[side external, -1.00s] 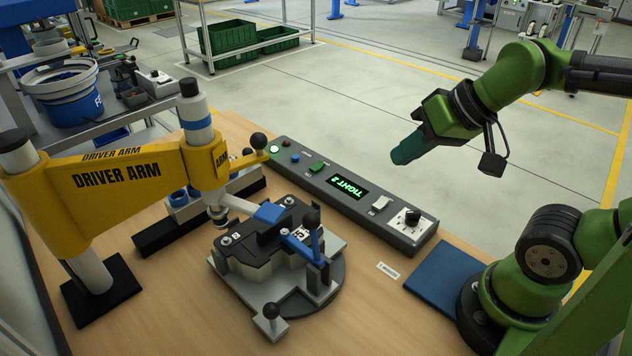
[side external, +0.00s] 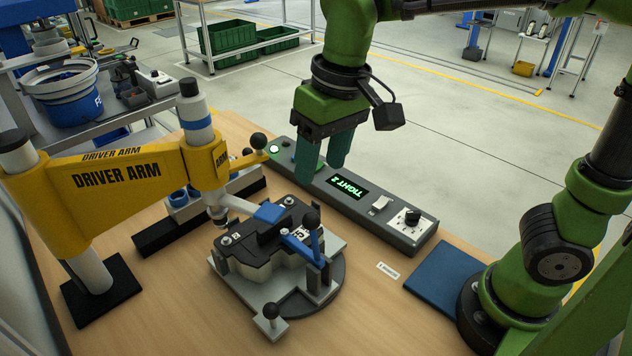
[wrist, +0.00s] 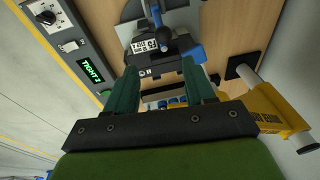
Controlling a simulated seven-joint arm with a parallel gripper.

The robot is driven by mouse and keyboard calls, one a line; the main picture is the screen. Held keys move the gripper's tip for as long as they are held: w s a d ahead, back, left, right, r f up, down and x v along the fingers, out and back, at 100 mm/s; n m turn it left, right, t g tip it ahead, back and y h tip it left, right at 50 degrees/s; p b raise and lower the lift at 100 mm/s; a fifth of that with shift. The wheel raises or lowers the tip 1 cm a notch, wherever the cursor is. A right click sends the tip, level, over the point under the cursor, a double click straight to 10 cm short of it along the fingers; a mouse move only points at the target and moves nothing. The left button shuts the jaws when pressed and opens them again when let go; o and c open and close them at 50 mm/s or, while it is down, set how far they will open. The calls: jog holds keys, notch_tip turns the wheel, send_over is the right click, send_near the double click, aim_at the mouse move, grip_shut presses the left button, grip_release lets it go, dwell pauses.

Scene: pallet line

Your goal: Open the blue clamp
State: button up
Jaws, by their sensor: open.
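The blue clamp (side external: 302,247) is on the fixture at the middle of the table, with its blue lever standing up and a black ball knob at its top. It lies against a dark block held on a grey round plate (side external: 330,296). In the wrist view the clamp (wrist: 156,17) shows at the top, beyond the fingers. My gripper (side external: 319,176) is open and empty, with two teal fingers pointing down above the control panel, behind the fixture. It also shows in the wrist view (wrist: 164,78). The fingers are apart from the clamp.
A yellow driver arm (side external: 115,178) reaches over the fixture's left side, its tip near the block. The control panel (side external: 400,238) has a lit display reading TIGHT 2, buttons and a knob. A blue mat (side external: 445,280) lies at the right, with bare table in front.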

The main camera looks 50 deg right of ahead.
aim_at(313, 232)
notch_tip(313, 232, up, 3)
jog(key=a+m+g+h, duration=0.1)
jog(key=a, duration=0.2)
jog(key=shift+m, duration=0.4)
jog(key=f, duration=1.1)
jog(key=d+f, duration=0.1)
jog(key=f, duration=0.4)
jog(key=shift+d+f, duration=0.1)
jog(key=shift+f, duration=0.2)
grip_shut()
